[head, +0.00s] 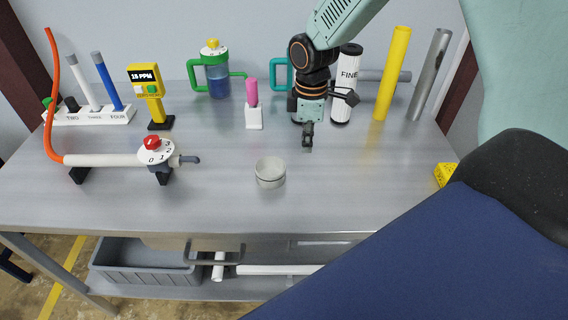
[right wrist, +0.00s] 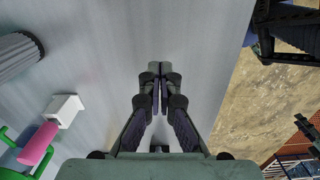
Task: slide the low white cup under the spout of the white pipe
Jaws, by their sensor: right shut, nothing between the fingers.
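The low white cup (head: 270,172) stands upright on the metal table, right of the pipe and apart from it. The white pipe (head: 105,160) lies along the left of the table on black supports. Its dark spout (head: 190,160) points right, toward the cup, with a clear gap between them. My right gripper (head: 307,140) hangs above the table, behind and to the right of the cup, not touching it. In the right wrist view its fingers (right wrist: 160,72) are together with nothing between them. The cup is not visible in that view. My left gripper is not in view.
A red knob (head: 152,142) with a numbered dial sits on the pipe. A pink marker in a white holder (head: 254,118) stands behind the cup. A yellow meter (head: 147,90) and a green jug (head: 217,78) stand farther back. The table between spout and cup is clear.

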